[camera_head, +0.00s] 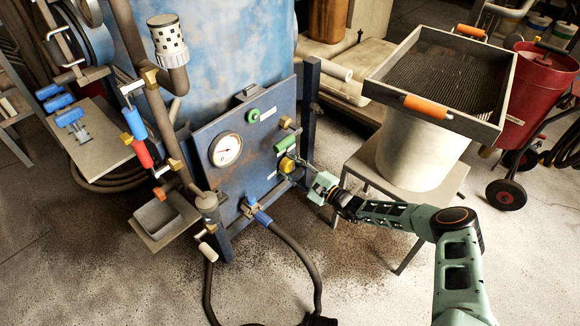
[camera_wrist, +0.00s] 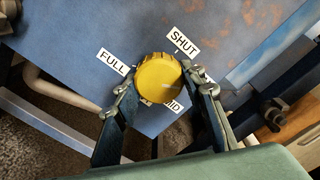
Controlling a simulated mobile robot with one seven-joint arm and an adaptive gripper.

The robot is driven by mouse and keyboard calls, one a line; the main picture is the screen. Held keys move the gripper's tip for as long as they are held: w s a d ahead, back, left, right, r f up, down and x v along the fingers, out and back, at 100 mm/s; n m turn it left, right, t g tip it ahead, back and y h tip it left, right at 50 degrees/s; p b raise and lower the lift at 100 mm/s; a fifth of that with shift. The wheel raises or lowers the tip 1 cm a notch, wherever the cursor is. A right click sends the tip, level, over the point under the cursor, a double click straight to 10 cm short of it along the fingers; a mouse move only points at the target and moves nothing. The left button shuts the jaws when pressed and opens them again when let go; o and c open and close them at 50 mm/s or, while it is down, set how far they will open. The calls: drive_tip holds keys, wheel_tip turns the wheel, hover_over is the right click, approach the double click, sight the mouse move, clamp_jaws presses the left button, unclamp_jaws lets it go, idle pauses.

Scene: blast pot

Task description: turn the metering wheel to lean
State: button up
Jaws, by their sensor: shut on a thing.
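The metering wheel is a yellow ribbed knob (camera_wrist: 160,76) on a blue panel (camera_wrist: 60,40). It also shows low on the panel's right side in the head view (camera_head: 287,164). My gripper (camera_wrist: 157,86) has one finger on each side of the wheel and is shut on it. It reaches in from the right in the head view (camera_head: 303,172). White labels around the wheel read FULL (camera_wrist: 112,62), SHUT (camera_wrist: 184,40) and MID (camera_wrist: 173,106), the last partly covered. A lean label is not readable. I cannot tell where the wheel points.
A round gauge (camera_head: 226,149), a green button (camera_head: 253,116) and a green-handled valve (camera_head: 286,142) sit on the same panel. A stool (camera_head: 365,165) with a bucket and sieve tray (camera_head: 385,90) stands close to my arm. A hose (camera_head: 305,262) lies on the floor below.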

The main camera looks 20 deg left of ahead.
drive_tip(key=o, duration=1.2)
drive_tip(key=shift+d, duration=0.1)
drive_tip(key=v, duration=1.2)
